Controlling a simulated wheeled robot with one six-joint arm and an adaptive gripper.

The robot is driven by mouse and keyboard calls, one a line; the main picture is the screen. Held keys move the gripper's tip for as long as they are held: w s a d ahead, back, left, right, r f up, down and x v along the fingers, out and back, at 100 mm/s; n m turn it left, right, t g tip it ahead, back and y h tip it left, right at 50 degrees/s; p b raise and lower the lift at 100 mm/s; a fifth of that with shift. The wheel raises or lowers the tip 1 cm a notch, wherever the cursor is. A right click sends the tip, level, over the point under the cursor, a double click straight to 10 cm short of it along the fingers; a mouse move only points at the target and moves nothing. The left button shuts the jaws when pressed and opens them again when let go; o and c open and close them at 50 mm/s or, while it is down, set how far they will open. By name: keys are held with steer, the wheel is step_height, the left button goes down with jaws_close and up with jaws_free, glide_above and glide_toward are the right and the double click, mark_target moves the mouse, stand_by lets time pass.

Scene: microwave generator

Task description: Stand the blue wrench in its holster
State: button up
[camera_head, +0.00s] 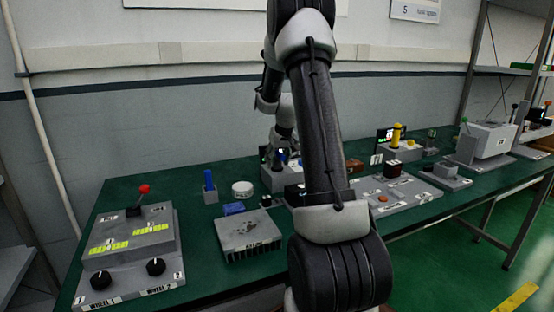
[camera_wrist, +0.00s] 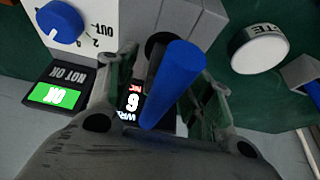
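In the wrist view a blue cylinder (camera_wrist: 178,82), which looks like the blue wrench's handle, lies between the two fingers of my gripper (camera_wrist: 163,92). The fingers stand apart on either side of it; I cannot tell whether both press on it. Its lower end is hidden.
A grey box with a blue knob (camera_wrist: 61,20) and a lit OK panel (camera_wrist: 56,96) are close to my gripper. A white round container (camera_wrist: 258,48) is to the right.

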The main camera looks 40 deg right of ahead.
steer(key=v, duration=1.2)
steer(key=shift+s+a+f+m, duration=0.15)
steer(key=shift+s+f+m, duration=0.05)
steer(key=shift+s+m, duration=0.1)
steer(key=s+a+r+n, duration=0.1)
steer(key=s+a+r, duration=0.1)
steer(key=s+a, duration=0.9)
steer(key=s+a+r+n+y, duration=0.1)
steer(key=s+a+r+n, duration=0.1)
steer(key=s+a, duration=0.9)
steer(key=s, duration=0.7)
steer(key=shift+a+r, duration=0.25)
steer(key=shift+r, duration=0.1)
steer(key=shift+s, duration=0.1)
